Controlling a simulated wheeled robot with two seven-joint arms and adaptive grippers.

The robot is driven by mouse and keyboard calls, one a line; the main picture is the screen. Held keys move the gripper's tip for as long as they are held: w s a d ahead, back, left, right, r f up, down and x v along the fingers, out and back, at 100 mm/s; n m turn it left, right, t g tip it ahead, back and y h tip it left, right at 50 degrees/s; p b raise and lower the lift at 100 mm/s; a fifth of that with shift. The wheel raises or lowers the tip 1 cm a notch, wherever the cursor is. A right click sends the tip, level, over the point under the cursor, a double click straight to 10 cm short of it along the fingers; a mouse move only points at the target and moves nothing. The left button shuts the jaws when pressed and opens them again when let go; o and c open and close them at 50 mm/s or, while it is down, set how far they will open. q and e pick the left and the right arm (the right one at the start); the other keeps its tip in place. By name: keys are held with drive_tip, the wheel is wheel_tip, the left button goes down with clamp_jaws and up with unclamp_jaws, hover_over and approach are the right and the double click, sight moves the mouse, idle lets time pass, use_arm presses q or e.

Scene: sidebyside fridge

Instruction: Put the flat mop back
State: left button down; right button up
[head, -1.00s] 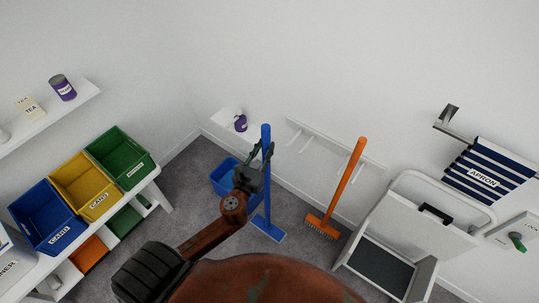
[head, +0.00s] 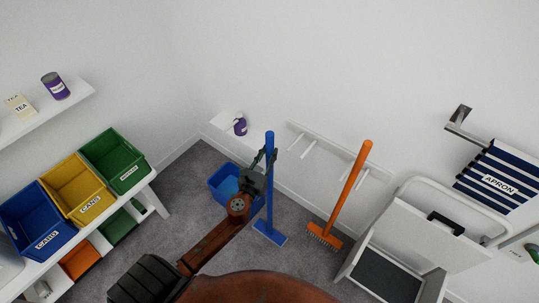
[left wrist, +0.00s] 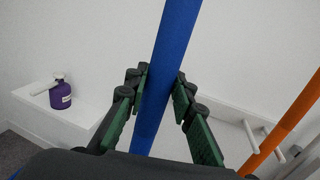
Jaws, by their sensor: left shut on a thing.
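The blue flat mop (head: 269,205) stands nearly upright, its flat blue head (head: 270,233) at the floor. My left gripper (head: 264,160) is shut on its handle, fairly high up. In the left wrist view the blue handle (left wrist: 166,75) runs between the green-padded fingers of the left gripper (left wrist: 160,95). A white wall rack with pegs (head: 309,145) is on the wall to the right of the mop. The orange broom (head: 351,193) stands at the rack's right part. My right gripper is not in view.
A blue bucket (head: 224,187) is on the floor behind the left arm. A small shelf with a purple spray bottle (head: 240,127) is left of the rack. A white step stool (head: 412,238) stands at right. Coloured bins (head: 115,160) line the left bench.

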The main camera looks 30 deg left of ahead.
use_arm(q)
drive_tip(key=shift+r, duration=0.2)
drive_tip(key=shift+f, duration=0.1)
drive_tip(key=c, duration=2.1)
unclamp_jaws()
drive_tip(key=shift+f, duration=0.2)
drive_tip(key=o, duration=0.4)
drive_tip(key=shift+o, duration=0.2)
drive_tip(key=shift+r, duration=0.1)
drive_tip(key=shift+r, duration=0.15)
drive_tip(key=s+d, duration=0.2)
drive_tip(key=s, duration=1)
drive_tip(key=shift+b, duration=0.4)
